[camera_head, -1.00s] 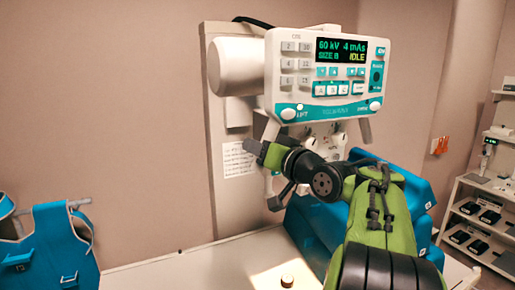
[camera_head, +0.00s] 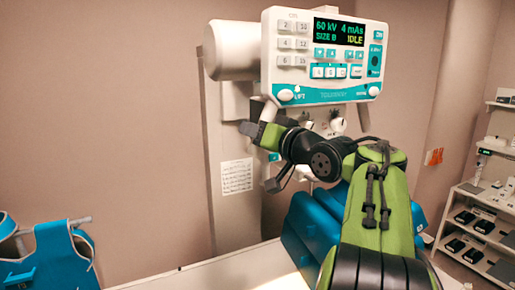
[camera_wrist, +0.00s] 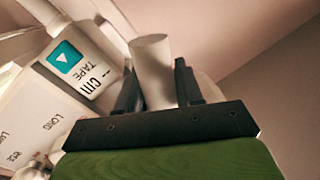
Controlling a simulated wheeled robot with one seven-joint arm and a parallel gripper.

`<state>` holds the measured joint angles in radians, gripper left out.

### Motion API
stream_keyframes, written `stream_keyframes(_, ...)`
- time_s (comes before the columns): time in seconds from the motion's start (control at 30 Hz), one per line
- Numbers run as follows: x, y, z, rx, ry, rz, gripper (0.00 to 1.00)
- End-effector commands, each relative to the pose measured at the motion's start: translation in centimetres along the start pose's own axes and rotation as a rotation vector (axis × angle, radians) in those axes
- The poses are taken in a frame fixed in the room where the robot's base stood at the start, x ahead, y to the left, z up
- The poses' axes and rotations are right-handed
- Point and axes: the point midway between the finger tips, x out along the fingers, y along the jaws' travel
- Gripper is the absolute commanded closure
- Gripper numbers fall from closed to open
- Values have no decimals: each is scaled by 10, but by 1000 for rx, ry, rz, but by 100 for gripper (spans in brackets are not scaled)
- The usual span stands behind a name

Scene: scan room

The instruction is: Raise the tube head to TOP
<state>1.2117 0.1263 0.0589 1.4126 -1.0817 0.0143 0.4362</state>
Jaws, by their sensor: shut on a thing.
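The tube head (camera_head: 325,55) is a white and teal box on a wall column, with a display reading 60 kV, 4 mAs, SIZE B and IDLE. Two white handle bars hang below it. My gripper (camera_head: 262,128) is at the left handle bar, under the panel's lower left corner. In the wrist view, a pale round bar (camera_wrist: 152,70) stands between the two black fingers of my gripper (camera_wrist: 160,88), which are shut on it. The head view shows the fingers only in part, at the end of my green arm. No TOP mark is readable.
A white column plate (camera_head: 228,140) with a printed sheet (camera_head: 236,176) stands behind. Blue padded blocks (camera_head: 310,225) lie behind my arm. A blue apron (camera_head: 55,255) hangs at the lower left. A shelf rack (camera_head: 480,215) stands at the right. The wall left of the column is bare.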

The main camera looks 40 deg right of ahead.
Motion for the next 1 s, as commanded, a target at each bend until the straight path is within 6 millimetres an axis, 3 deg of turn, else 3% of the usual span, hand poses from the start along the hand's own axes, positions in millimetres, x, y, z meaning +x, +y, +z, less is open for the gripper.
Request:
stream_keyframes(0.2, 1, -14, -32, -2, -4, -2, 100)
stream_keyframes(0.5, 1, -26, -59, 1, -5, -2, 100)
stream_keyframes(1.0, 1, -29, -66, 5, -8, 0, 100)
